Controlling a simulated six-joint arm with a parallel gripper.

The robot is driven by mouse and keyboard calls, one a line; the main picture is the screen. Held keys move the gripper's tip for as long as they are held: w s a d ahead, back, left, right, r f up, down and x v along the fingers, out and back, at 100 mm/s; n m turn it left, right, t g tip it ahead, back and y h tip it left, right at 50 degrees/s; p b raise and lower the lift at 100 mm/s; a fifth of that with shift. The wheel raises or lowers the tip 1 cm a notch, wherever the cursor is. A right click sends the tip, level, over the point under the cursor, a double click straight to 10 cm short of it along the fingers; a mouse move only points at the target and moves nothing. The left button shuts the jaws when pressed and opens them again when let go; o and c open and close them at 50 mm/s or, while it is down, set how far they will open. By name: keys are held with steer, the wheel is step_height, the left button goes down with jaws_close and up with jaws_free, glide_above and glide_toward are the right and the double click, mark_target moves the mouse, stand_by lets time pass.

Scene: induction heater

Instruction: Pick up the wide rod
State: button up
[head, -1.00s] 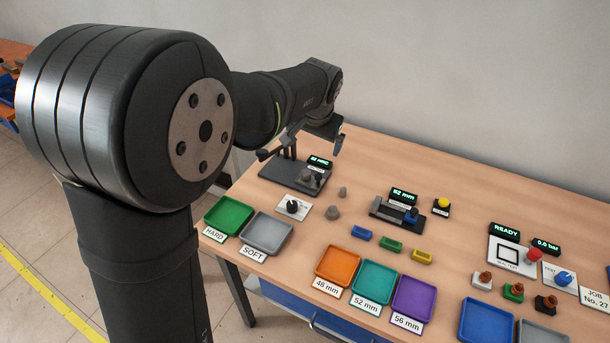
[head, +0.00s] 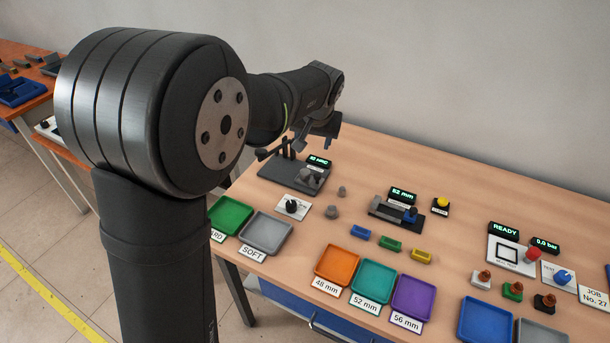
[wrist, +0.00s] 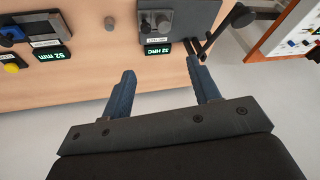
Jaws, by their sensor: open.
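Two small grey cylinders stand on the wooden table in the head view. The nearer one (head: 332,212) looks wider than the farther one (head: 342,191). I cannot tell for sure which is the wide rod. In the wrist view one grey cylinder (wrist: 110,23) shows at the top, beyond my fingertips. My gripper (wrist: 160,75) is open and empty, with two blue-grey fingers apart over the table's back edge. In the head view my gripper (head: 320,135) is above the hardness tester, behind both cylinders and partly hidden by my arm.
The hardness tester (head: 285,174) with its HRC display and lever stands close to my gripper. A black knob (head: 291,206) is in front of it. A 52 mm gauge (head: 385,212), coloured blocks and several trays lie to the right and front. A wall rises behind the table.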

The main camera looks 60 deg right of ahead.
mark_target(305, 172)
steer(key=w+d+f+n, duration=0.1)
steer(key=d+f, duration=0.1)
steer(key=f, duration=0.4)
steer(key=w+d+f+n, duration=0.2)
steer(key=f, duration=0.4)
steer(key=w+d+f+n, duration=0.2)
steer(key=d+f, duration=0.1)
steer(key=f, duration=0.3)
steer(key=shift+w+f+t+y, duration=0.25)
steer(key=shift+f+t+y, duration=0.05)
steer(key=shift+f, duration=0.1)
jaws_close()
